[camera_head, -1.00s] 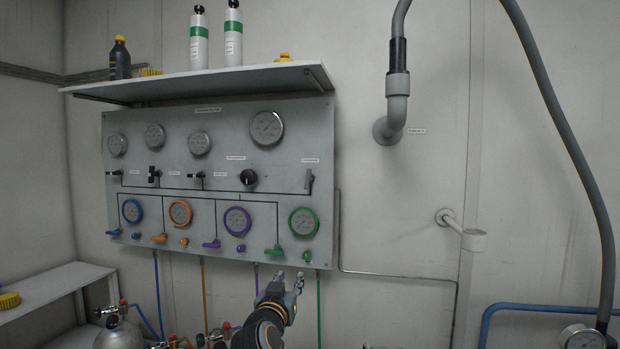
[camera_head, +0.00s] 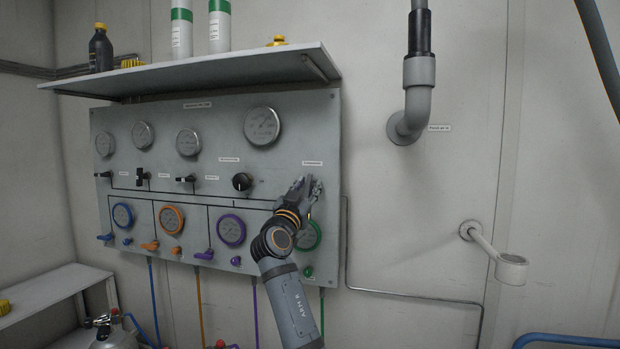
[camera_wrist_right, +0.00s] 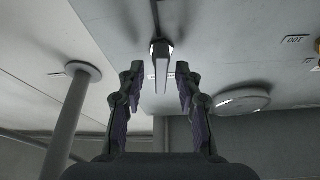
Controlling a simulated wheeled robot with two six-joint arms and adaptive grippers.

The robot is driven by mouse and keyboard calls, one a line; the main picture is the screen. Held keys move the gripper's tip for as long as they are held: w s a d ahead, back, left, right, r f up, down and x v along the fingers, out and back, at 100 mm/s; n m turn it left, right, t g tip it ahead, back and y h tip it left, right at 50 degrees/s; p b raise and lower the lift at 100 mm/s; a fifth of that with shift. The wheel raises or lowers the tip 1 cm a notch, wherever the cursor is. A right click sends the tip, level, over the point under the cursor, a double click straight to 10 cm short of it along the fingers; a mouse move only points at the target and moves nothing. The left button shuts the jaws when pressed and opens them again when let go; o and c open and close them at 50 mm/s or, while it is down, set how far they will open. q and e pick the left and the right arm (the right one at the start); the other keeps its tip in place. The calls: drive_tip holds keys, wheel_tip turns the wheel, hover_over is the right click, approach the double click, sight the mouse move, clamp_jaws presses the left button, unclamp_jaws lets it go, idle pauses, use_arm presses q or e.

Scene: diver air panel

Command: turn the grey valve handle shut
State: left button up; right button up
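The grey valve handle (camera_wrist_right: 161,68) shows in the right wrist view as a narrow lever on the panel face, in the middle of the picture. My right gripper (camera_wrist_right: 160,82) is open, with one finger on each side of the handle and visible gaps between. In the head view my right gripper (camera_head: 307,185) is at the upper right part of the grey panel (camera_head: 225,176), just under a small white label, and largely hides the handle there. I cannot tell whether the fingertips touch the panel. My left gripper is not in view.
A black knob (camera_head: 242,182) sits left of my right gripper. The green-rimmed gauge (camera_head: 308,236) is just below it, partly behind my right arm. A shelf (camera_head: 200,75) with bottles juts out above the panel. The wall to the right holds a grey pipe (camera_head: 418,100).

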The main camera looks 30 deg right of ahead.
drive_tip(key=shift+w+d+r, duration=0.2)
drive_tip(key=shift+d+r, duration=0.05)
drive_tip(key=shift+r, duration=0.15)
drive_tip(key=shift+w+d, duration=0.2)
drive_tip(key=c, duration=0.4)
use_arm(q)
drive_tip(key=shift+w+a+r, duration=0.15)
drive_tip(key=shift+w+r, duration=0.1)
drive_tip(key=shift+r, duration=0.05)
use_arm(e)
clamp_jaws()
